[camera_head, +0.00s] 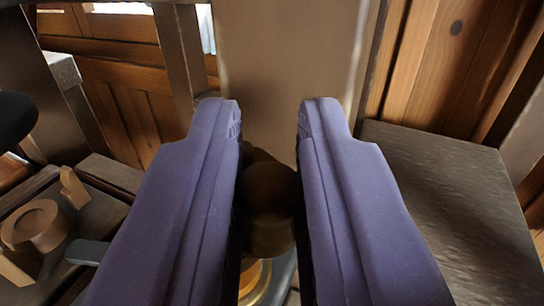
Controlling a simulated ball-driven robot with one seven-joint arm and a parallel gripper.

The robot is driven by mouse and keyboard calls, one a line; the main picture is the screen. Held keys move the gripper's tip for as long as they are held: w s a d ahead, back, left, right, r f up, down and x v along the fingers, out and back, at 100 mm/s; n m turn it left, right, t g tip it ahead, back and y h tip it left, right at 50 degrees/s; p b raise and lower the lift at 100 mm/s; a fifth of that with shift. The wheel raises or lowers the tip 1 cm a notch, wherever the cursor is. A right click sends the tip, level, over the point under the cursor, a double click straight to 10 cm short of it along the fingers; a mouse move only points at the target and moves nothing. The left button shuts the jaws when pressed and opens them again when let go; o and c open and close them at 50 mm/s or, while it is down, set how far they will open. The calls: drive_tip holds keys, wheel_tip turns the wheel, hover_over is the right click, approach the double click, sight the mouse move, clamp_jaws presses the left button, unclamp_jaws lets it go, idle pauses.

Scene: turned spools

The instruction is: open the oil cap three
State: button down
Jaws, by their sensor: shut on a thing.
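My gripper (269,115) fills the middle of the view, with its two purple fingers on either side of a dark brown rounded cap (270,195). The fingers are shut on the cap at their inner faces, and their tips reach past it. Below the cap a brass-coloured ring (256,280) shows between the fingers. The fingers hide the cap's sides and most of what is under it. I cannot tell which numbered cap this is.
A dark flat surface (440,200) lies to the right. At the left, a wooden tray (105,175) holds a round wooden piece (32,226) and other parts. A pale upright panel (285,60) stands close behind the fingertips, with wooden panelling (125,65) beyond.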

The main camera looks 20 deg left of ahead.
drive_tip(key=n+g+y+p, duration=0.2)
drive_tip(key=g+y+p, duration=0.1)
drive_tip(key=w+d+n+g+y+p, duration=0.1)
drive_tip(key=n+g+y+p, duration=0.2)
drive_tip(key=w+n+g+y+p, duration=0.1)
drive_tip(key=n+g+y+p, duration=0.1)
drive_tip(key=n+y+p, duration=0.1)
drive_tip(key=shift+w+d+r+g, duration=0.1)
drive_tip(key=shift+w+d+g, duration=0.1)
drive_tip(key=shift+g, duration=0.2)
drive_tip(key=c, duration=1.1)
unclamp_jaws()
drive_tip(key=shift+a, duration=0.15)
drive_tip(key=p+v, duration=0.2)
drive_tip(key=v, duration=0.6)
drive_tip(key=shift+w, duration=0.15)
